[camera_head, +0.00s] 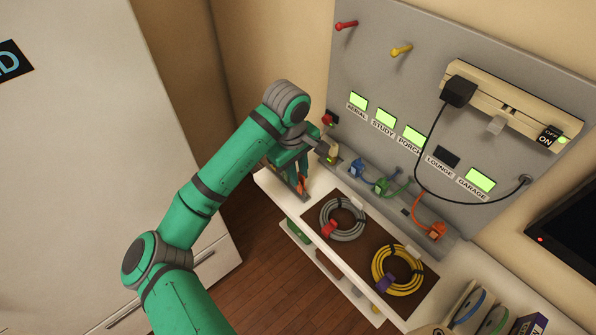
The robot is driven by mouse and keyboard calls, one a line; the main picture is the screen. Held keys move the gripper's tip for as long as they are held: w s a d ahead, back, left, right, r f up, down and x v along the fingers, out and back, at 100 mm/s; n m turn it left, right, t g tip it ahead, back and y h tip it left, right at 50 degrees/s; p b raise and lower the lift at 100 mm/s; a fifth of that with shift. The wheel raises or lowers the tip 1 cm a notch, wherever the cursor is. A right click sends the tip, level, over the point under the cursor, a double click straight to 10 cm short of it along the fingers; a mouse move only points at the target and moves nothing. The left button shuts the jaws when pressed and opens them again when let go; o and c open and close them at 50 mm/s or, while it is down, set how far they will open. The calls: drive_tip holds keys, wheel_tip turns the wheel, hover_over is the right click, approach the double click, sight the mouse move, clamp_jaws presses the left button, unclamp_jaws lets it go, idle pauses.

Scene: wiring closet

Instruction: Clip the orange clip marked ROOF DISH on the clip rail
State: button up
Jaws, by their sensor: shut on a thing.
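My gripper (299,188) points down over the left end of the white bench, left of the grey panel. It is shut on a small orange thing (301,184), mostly hidden between the fingers; I can read no ROOF DISH marking on it. A grey rail-like ledge (398,203) runs along the foot of the panel, right of my gripper. On it sit a blue plug (357,168), a green plug (381,185) and an orange plug (437,230) with cords. I cannot tell for certain whether this ledge is the clip rail.
A brown mat (350,254) on the bench holds a grey cable coil (341,220) and a yellow coil (399,270). A black adapter (459,91) hangs from a cream power strip (515,101). The LOUNGE window (446,157) is dark; the others are green. Red and yellow pegs stick out above.

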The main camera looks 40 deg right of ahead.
sight(300, 176)
drive_tip(key=shift+f, duration=0.25)
drive_tip(key=shift+f, duration=0.2)
drive_tip(key=o, duration=1.1)
drive_tip(key=shift+o, duration=0.2)
drive_tip(key=shift+w+d, duration=0.1)
drive_tip(key=shift+d, duration=0.05)
drive_tip(key=shift+r, duration=0.2)
drive_tip(key=shift+s+d+r, duration=0.1)
drive_tip(key=shift+s+r, duration=0.1)
drive_tip(key=shift+r, duration=0.5)
drive_tip(key=shift+w+r, duration=0.15)
drive_tip(key=shift+r, duration=1.2)
